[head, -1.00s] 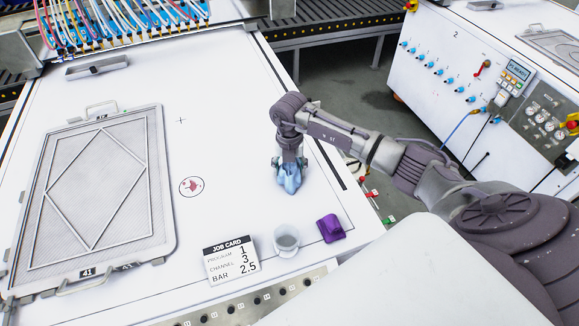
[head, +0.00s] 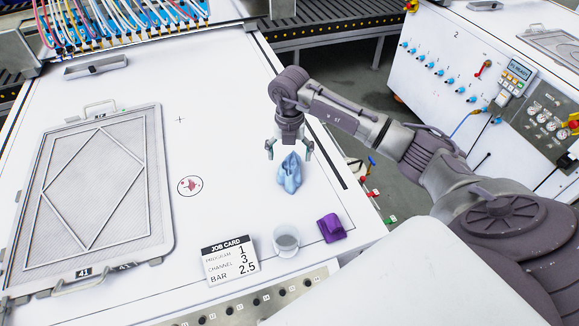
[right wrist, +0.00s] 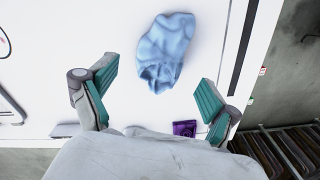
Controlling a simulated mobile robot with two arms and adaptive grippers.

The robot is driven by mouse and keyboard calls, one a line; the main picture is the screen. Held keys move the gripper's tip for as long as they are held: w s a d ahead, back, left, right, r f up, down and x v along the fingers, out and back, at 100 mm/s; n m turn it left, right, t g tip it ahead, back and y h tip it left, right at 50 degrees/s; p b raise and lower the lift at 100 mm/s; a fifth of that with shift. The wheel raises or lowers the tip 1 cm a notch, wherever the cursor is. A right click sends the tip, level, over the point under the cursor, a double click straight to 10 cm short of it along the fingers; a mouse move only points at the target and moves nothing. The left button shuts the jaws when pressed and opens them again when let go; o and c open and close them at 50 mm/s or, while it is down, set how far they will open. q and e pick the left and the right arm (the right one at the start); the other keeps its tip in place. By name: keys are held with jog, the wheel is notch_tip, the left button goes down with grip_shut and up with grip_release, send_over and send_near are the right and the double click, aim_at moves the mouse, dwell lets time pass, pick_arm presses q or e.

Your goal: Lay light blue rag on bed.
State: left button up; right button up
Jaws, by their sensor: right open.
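The light blue rag (head: 289,174) lies crumpled on the white bed (head: 225,130), toward its right edge. My right gripper (head: 290,152) is open and empty just above and behind the rag in the head view, apart from it. In the right wrist view the rag (right wrist: 166,50) lies on the white surface beyond the spread fingertips of my right gripper (right wrist: 160,88), with nothing between them. My left gripper is not in view.
A framed mesh screen (head: 95,190) covers the left. A round red mark (head: 190,186) is left of the rag. The surface behind is largely clear.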

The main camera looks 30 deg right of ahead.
aim_at(290, 158)
notch_tip(290, 158, up, 6)
jog(key=shift+r+b, duration=0.25)
jog(key=shift+b, duration=0.4)
